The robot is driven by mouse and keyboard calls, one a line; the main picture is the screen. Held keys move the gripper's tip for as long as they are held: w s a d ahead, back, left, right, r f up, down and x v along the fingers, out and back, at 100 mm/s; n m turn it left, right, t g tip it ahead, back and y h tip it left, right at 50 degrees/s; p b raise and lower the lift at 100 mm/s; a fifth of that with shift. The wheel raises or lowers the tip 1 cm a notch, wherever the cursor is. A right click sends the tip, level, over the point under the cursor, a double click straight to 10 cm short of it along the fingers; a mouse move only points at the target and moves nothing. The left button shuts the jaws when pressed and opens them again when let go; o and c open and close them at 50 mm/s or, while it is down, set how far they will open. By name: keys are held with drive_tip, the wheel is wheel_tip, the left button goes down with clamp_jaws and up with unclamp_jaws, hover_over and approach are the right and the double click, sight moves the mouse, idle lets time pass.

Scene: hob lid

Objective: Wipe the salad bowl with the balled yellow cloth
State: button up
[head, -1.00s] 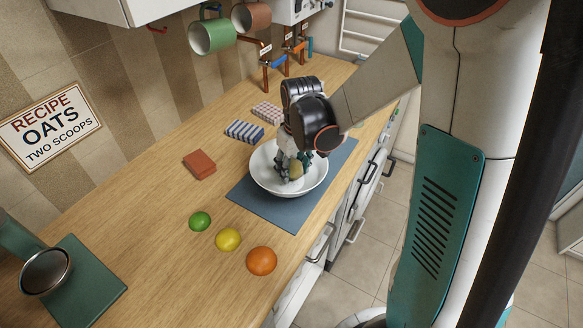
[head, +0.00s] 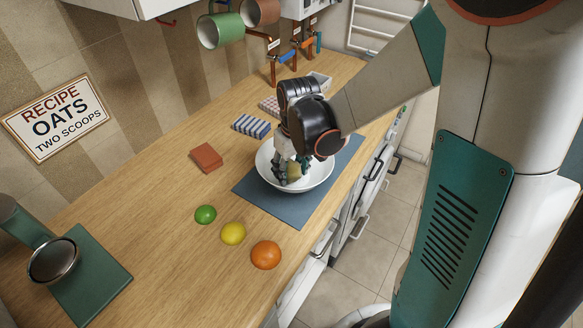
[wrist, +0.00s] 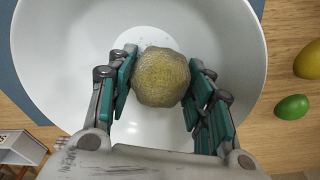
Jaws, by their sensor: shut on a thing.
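The white salad bowl (head: 318,180) stands on a blue-grey mat (head: 290,210) on the wooden counter. In the wrist view the bowl (wrist: 60,60) fills most of the picture, and faint grey specks show on its inside just beyond the cloth. My gripper (head: 290,172) reaches down into the bowl. In the wrist view its teal-padded fingers (wrist: 160,85) are shut on the balled yellow cloth (wrist: 161,76). The cloth is inside the bowl's outline; whether it touches the bowl's surface I cannot tell. In the head view the cloth (head: 294,171) is partly hidden by the fingers.
A lime (head: 205,214), a lemon (head: 233,233) and an orange (head: 265,255) lie left of and in front of the mat. A rust-coloured folded cloth (head: 206,158) and a striped one (head: 251,126) lie on the counter. A green scale-like thing (head: 88,280) stands front left.

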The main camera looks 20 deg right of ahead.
sight(290, 164)
drive_tip(key=shift+r+p, duration=1.85)
drive_tip(key=shift+r, duration=0.9)
drive_tip(key=shift+r+p, duration=1.15)
drive_tip(key=shift+r, duration=0.4)
